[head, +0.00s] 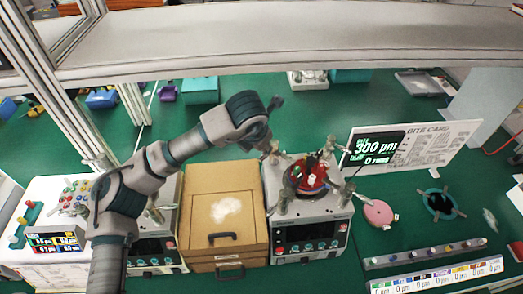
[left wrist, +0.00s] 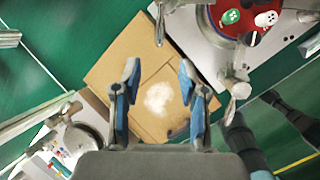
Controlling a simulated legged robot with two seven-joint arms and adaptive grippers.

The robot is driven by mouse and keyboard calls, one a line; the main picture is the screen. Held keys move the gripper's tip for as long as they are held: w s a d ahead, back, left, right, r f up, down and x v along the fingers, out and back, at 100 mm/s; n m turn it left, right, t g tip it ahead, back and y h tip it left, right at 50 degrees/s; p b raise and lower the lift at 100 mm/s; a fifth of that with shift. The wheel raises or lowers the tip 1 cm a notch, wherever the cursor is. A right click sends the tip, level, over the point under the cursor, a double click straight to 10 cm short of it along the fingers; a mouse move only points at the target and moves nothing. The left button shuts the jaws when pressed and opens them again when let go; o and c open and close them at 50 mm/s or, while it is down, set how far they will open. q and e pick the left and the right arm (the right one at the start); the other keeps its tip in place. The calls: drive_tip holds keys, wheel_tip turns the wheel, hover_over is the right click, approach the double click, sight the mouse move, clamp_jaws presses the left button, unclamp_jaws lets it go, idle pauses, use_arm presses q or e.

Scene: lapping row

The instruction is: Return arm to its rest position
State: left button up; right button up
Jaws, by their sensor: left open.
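My left arm comes in from the left in the head view and bends over the bench. Its gripper (head: 271,148) hangs near the back right corner of a tan wooden box (head: 224,248), beside a lapping machine (head: 318,238). In the left wrist view the two blue-padded fingers of the gripper (left wrist: 158,75) are spread apart with nothing between them. Below them is the box top (left wrist: 112,72) with a patch of white powder (left wrist: 158,97). The fingers look apart from the box. My right gripper is in neither view.
The lapping machine's red plate (head: 312,178) carries small pieces. Another machine (head: 150,250) stands partly behind my arm. A sign with a display (head: 425,145), a pink disc (head: 378,213) and a dark ring (head: 440,204) are right. A grey shelf (head: 300,45) crosses above the green bench.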

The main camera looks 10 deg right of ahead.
use_arm(q)
drive_tip(key=shift+v, duration=0.9)
